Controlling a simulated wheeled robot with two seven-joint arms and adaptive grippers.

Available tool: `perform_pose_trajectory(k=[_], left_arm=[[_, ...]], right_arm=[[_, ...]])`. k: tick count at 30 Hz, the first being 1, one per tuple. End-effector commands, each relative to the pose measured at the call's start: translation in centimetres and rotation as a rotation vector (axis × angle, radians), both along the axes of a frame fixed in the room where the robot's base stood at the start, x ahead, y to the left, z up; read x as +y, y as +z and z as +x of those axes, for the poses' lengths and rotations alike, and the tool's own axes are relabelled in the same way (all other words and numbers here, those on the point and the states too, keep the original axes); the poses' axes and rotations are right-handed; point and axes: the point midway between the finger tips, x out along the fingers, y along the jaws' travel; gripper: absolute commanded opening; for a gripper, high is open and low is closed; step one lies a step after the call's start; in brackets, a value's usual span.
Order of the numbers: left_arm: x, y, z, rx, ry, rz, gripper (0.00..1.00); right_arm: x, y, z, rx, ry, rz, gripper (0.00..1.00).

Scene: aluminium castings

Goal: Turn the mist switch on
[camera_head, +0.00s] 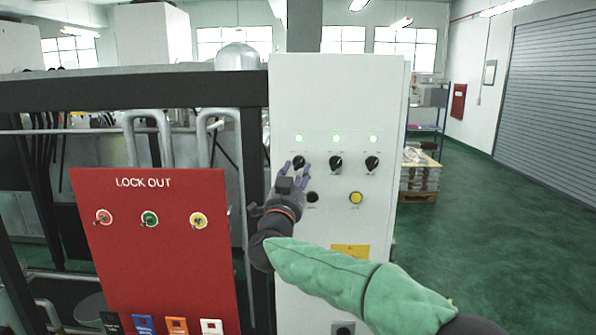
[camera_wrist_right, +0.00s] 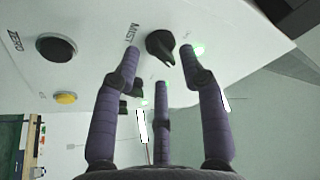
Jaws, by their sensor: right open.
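The mist switch (camera_head: 299,161) is a black rotary knob, the leftmost in a row on the white control cabinet (camera_head: 390,240). In the right wrist view, the mist switch (camera_wrist_right: 160,46) has the label MIST beside it. My right gripper (camera_head: 299,172) is at the knob, partly covering it in the head view. Its purple fingers are open; in the wrist view (camera_wrist_right: 161,58) two fingertips stand on either side of the knob and the third lies below. Contact cannot be told. A green lamp (camera_head: 299,139) glows above the knob. My left gripper is not in view.
Two more black knobs (camera_head: 336,163) (camera_head: 372,163) sit to the right, under lit green lamps. Below are a black button (camera_head: 313,197) and a yellow button (camera_head: 355,198). A red LOCK OUT board (camera_head: 150,255) stands at left.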

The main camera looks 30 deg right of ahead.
Motion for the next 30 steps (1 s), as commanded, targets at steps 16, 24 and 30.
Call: perform_pose_trajectory(k=[16, 24, 30], left_arm=[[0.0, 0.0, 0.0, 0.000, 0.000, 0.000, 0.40], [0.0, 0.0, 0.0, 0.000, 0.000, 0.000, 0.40], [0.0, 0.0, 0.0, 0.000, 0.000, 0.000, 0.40]], right_arm=[[6.1, -3.0, -6.4, -0.003, 0.000, 0.000, 0.42], [6.5, -3.3, -7.0, -0.002, -0.001, 0.000, 0.42], [6.5, -3.3, -7.0, -0.003, -0.001, -0.001, 0.42]])
